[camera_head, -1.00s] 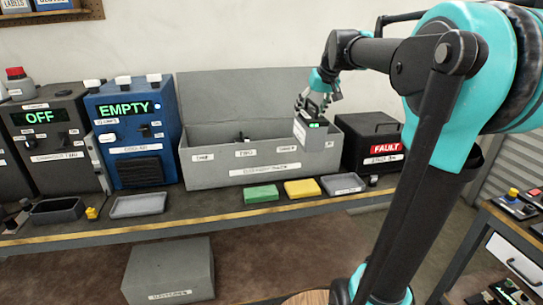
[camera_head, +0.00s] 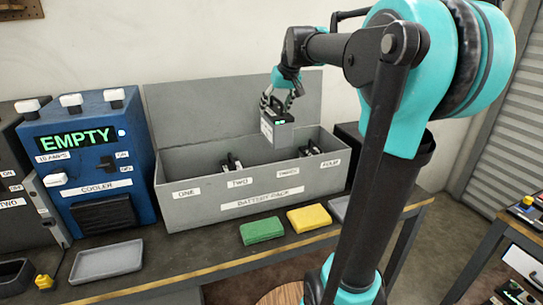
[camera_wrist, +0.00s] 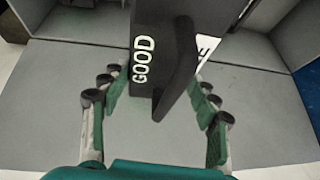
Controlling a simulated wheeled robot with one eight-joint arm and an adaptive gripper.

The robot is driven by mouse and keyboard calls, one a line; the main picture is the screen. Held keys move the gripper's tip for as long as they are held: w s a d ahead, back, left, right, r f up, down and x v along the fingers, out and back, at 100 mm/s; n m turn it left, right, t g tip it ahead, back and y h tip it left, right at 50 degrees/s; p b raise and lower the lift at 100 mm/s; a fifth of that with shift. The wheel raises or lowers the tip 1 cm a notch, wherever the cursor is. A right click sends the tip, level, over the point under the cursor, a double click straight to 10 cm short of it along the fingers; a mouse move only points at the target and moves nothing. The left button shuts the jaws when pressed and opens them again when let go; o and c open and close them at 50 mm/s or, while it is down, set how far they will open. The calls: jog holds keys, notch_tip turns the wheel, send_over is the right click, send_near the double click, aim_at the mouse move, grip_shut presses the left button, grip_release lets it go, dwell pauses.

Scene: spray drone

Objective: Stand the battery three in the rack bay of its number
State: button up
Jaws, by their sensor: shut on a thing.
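My gripper (camera_head: 277,106) is shut on a grey battery (camera_head: 277,133) with a black top and a small green light. The battery hangs upright above the open battery rack (camera_head: 232,205), its lower end near the height of the front wall's rim, over the label that seems to read THREE. In the wrist view, the battery (camera_wrist: 165,45) shows GOOD on its dark top and a partly hidden white label ending in E. Its number is unreadable in the head view. One battery (camera_head: 231,163) stands behind label TWO, another (camera_head: 309,148) near FOUR.
A blue cooler unit (camera_head: 92,165) reading EMPTY stands left of the rack. A grey tray (camera_head: 107,262), a green pad (camera_head: 262,230) and a yellow pad (camera_head: 309,218) lie in front. A dark box (camera_head: 350,150) is partly hidden behind my arm.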

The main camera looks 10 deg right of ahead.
notch_tip(320, 180, down, 19)
jog(key=shift+f, duration=0.2)
dwell(0.7)
jog(key=o, duration=1.9)
jog(key=shift+f, duration=0.1)
jog(key=v, duration=1.2)
